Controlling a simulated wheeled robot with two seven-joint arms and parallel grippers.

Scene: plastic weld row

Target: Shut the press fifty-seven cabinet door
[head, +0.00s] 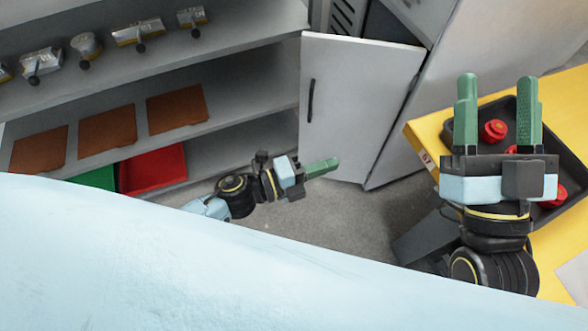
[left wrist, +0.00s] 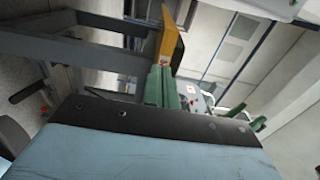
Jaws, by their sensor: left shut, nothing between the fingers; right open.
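The white cabinet door (head: 358,100) stands ajar in the middle of the head view, with a black handle (head: 311,100) near its left edge. Behind it, part of a grey cabinet (head: 408,18) shows. My left gripper (head: 336,163) is shut and empty, in front of the lower part of the door. I cannot tell whether its fingertips touch the door. In the left wrist view its green fingers (left wrist: 160,84) are together. My right gripper (head: 499,85) is open and empty, above a black tray on the right.
The yellow table (head: 424,133) at the right carries the black tray (head: 573,168) with red round parts (head: 493,130). Grey shelves (head: 240,88) at the left hold metal parts, brown panels (head: 107,130) and a red bin (head: 153,168). Grey floor shows below the door.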

